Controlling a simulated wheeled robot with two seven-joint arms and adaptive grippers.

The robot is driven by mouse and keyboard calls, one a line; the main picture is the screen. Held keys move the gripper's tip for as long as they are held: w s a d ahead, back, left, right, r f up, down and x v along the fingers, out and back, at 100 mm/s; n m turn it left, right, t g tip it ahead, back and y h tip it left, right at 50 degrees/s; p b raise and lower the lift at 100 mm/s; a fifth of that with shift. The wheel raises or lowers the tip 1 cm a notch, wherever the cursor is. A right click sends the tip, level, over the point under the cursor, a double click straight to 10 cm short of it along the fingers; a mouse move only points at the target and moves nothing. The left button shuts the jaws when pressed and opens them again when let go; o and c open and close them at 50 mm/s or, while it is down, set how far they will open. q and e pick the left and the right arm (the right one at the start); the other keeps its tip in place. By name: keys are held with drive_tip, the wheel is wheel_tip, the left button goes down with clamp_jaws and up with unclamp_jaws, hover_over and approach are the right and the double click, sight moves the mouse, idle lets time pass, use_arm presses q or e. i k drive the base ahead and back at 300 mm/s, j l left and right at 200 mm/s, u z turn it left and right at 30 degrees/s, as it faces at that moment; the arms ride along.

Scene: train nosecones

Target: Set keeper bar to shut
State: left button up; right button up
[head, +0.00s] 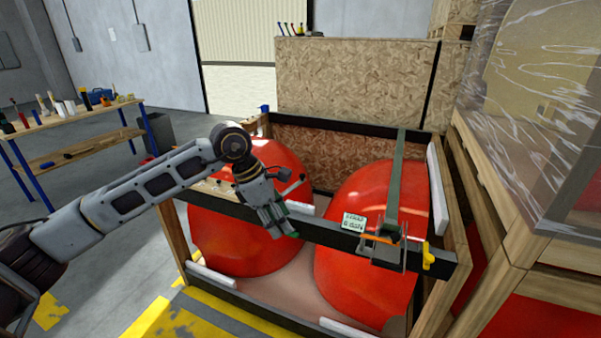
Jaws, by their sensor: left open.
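An orange part and a yellow handle (428,256) show at the bracket. I cannot tell whether the bar is fully seated there. My left gripper (286,217) is open over the front rail, in front of the left nosecone (235,235), well left of the bracket. It appears empty. My right gripper is out of view.
A film-wrapped crate (540,130) stands close on the right. A chipboard panel (350,85) rises behind. A workbench (75,125) with tools stands far left.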

sight(302, 175)
drive_tip(key=i, duration=1.45)
